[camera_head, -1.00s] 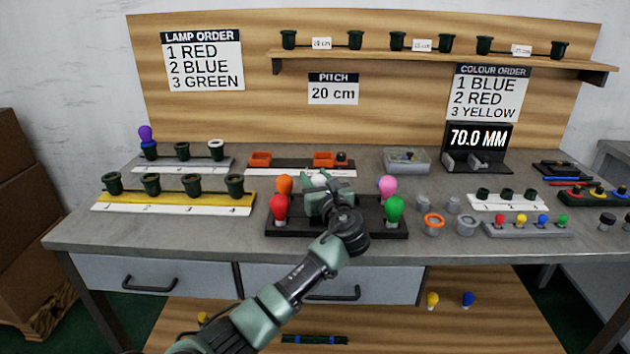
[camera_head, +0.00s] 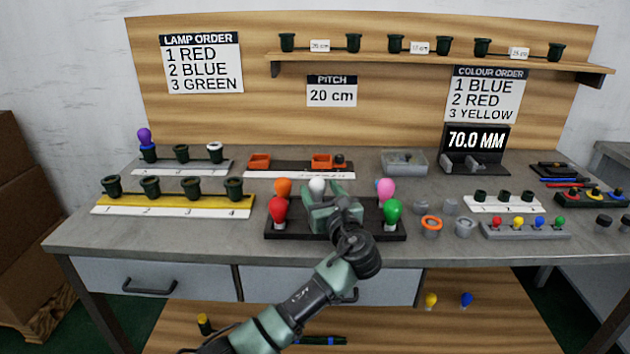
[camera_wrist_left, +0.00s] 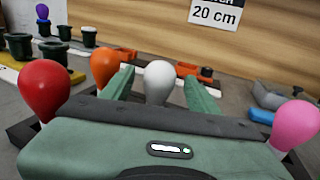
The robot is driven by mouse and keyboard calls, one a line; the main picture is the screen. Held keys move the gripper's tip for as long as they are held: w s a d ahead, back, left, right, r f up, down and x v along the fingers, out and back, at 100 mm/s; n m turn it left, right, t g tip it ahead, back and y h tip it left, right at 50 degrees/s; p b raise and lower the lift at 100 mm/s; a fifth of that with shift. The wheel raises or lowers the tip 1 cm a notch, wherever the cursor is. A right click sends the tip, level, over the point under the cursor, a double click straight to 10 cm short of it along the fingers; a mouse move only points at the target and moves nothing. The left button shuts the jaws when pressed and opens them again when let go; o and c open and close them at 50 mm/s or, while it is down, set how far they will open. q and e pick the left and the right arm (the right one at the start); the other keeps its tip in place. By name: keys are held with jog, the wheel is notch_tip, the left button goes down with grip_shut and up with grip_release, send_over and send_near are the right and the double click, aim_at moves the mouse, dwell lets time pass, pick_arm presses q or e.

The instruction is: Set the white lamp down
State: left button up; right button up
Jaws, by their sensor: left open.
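The white lamp (camera_head: 317,187) stands upright at the back of the black lamp tray (camera_head: 285,233), between the orange lamp (camera_head: 283,187) and the pink lamp (camera_head: 386,188). In the left wrist view the white lamp (camera_wrist_left: 158,82) is between the two green fingers of my left gripper (camera_wrist_left: 158,85), with a gap on each side. My left gripper is open, just in front of the lamp, and hides the middle of the tray in the head view. The lamp's base is hidden behind the gripper body. My right gripper is not in view.
The red lamp (camera_head: 278,210) and green lamp (camera_head: 392,211) stand at the tray's front corners, close to my left gripper. A yellow-and-white strip with several dark sockets (camera_head: 151,187) lies left.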

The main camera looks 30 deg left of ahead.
pick_arm(q)
jog(key=v, duration=0.6)
jog(key=shift+s+d+p, duration=0.2)
jog(key=shift+p, duration=0.15)
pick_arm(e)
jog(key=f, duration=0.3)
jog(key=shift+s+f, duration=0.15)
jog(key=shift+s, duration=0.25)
